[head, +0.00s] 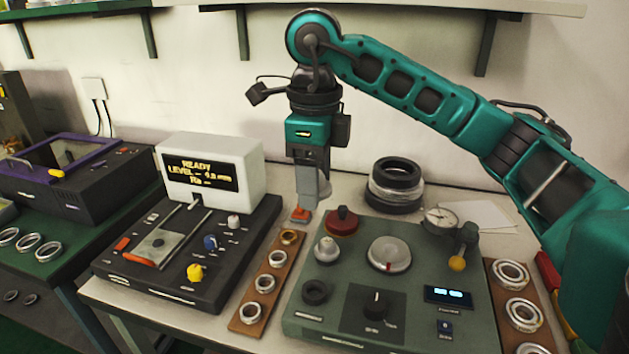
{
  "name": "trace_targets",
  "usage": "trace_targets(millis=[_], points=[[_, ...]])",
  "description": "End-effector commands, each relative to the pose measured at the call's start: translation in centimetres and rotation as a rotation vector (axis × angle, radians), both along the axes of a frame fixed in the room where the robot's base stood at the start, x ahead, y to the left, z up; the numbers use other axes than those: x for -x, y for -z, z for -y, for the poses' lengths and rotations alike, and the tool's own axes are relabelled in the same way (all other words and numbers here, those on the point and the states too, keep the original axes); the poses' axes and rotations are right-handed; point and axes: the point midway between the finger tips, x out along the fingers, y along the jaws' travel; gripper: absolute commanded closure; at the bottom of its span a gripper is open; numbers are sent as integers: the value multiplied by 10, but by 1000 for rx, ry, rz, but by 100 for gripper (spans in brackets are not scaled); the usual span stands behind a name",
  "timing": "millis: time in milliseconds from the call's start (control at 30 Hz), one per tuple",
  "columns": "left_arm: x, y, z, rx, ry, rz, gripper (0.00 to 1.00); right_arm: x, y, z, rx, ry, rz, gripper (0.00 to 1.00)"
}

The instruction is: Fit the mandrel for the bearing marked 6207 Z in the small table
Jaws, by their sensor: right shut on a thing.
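My right gripper (311,196) points down, above the back end of a brown board (246,318) and left of a red knob-like piece (341,221). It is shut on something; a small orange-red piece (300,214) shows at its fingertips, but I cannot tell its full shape. The green machine (320,325) carries a silver round table (389,254) with a red mark, a smaller silver knob-like piece (327,250) and a black ring-shaped piece (315,292). I cannot tell which is the small table. No 6207 Z marking is legible. My left gripper is out of view.
Several bearing rings (265,284) lie on the brown board, more on a right-hand board (523,315). A dark machine with a READY display (210,172) stands left. Stacked black and silver rings (396,182) and a dial gauge (439,217) stand behind and on the green machine.

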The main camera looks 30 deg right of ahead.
Motion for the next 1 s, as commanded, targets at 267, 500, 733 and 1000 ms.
trace_targets(millis=[267,500,733,1000], points=[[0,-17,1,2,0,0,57,0,-20,0,-1,1,1,88],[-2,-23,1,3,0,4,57,-1,-32,0,0,0,4,88],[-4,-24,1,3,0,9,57,-1,-45,0,0,1,3,88],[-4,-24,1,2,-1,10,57,0,-50,0,-1,1,1,88]])
